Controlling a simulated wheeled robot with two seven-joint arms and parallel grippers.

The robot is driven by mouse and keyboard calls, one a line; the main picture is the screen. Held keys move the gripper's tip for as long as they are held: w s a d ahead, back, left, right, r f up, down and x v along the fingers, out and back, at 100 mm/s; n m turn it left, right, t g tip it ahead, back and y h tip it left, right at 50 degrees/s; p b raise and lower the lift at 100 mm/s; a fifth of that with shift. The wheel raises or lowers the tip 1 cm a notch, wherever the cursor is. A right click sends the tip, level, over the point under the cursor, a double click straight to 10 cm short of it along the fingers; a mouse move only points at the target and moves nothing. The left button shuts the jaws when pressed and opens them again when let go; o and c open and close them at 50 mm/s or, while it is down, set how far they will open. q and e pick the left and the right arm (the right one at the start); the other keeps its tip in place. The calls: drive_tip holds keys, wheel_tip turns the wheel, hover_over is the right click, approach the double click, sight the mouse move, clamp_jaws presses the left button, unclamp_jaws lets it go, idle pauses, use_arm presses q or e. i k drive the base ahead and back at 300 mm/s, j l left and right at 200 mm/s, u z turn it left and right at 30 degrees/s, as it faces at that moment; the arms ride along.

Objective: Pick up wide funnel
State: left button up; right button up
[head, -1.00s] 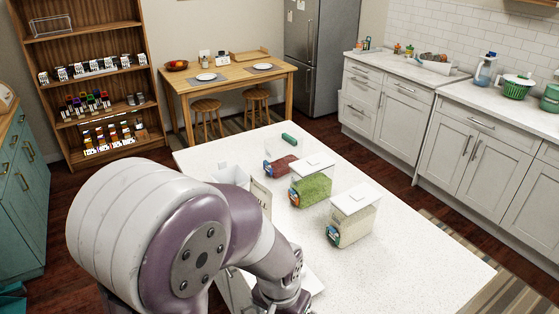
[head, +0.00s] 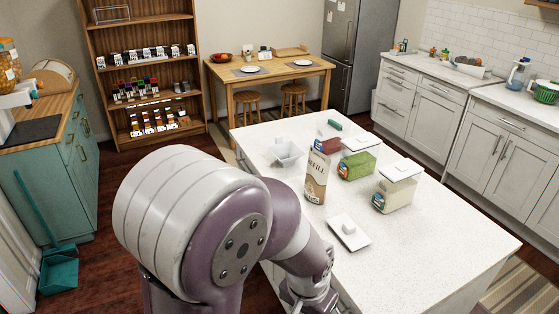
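A pale grey-white, wide-mouthed vessel that looks like the wide funnel (head: 287,155) sits on the white island counter (head: 420,252), near its left edge. It is behind and left of a tall brown-and-white refill carton (head: 317,178). My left arm comes in from the lower left, with its forearm in front of the counter's near left edge. It is well short of the funnel in the picture. The end of this arm runs out at the bottom edge, and its gripper fingers do not show. My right arm is not in view.
Clear containers with red (head: 328,146), green (head: 355,165) and pale (head: 393,195) contents stand behind and right of the carton. A white lid (head: 349,232) lies in front of it. The counter's right front is bare. A teal cabinet (head: 62,165) stands left.

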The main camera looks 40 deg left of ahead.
sight(288, 151)
drive_tip(key=j+z, duration=0.2)
drive_tip(key=z, duration=0.2)
drive_tip(key=i+j+z, duration=0.1)
drive_tip(key=j+z, duration=0.35)
drive_tip(key=z, duration=0.3)
drive_tip(key=j+z, duration=0.35)
drive_tip(key=k+j, duration=0.1)
drive_tip(key=j, duration=0.45)
drive_tip(key=k+j, duration=0.1)
drive_tip(key=j, duration=0.4)
drive_tip(key=k+j, duration=0.1)
drive_tip(key=j, duration=0.45)
drive_tip(key=k+j, duration=0.1)
drive_tip(key=j, duration=0.45)
drive_tip(key=k+j, duration=0.1)
drive_tip(key=j, duration=0.45)
drive_tip(key=k+j, duration=0.1)
drive_tip(key=j, duration=0.4)
drive_tip(key=k+j, duration=0.1)
drive_tip(key=j, duration=0.45)
drive_tip(key=k+j, duration=0.1)
drive_tip(key=j, duration=0.45)
